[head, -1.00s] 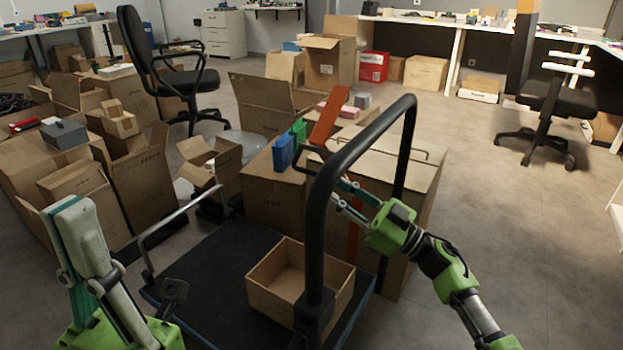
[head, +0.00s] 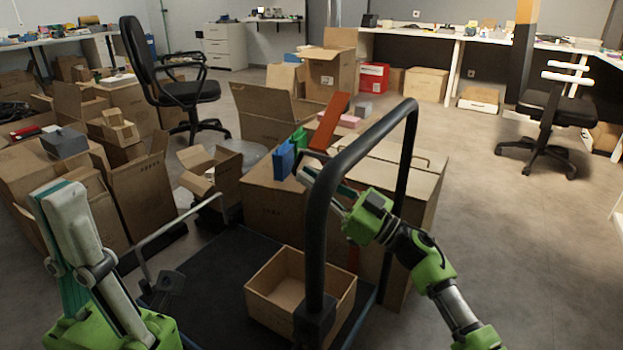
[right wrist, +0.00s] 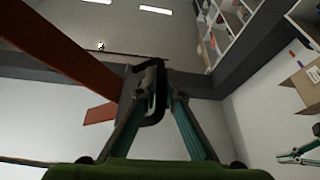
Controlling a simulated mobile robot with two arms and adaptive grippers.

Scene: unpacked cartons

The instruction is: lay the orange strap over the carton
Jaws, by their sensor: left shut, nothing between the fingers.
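The orange strap (head: 332,122) stands up at a slant from the top of a closed brown carton (head: 272,212). My right gripper (head: 306,176) is at the carton's top, just below the raised strap part. In the right wrist view the strap (right wrist: 60,48) passes to the left of the fingers. The fingers converge around a dark curved piece (right wrist: 153,92), and I cannot tell if they grip it. My left gripper (head: 62,200) is shut and empty at lower left, far from the strap.
A black cart handle (head: 318,215) arches in front of the carton and my right arm. A small open box (head: 262,295) sits on the dark cart deck (head: 215,265). Blue (head: 284,160) and green (head: 299,139) items stand beside the strap.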

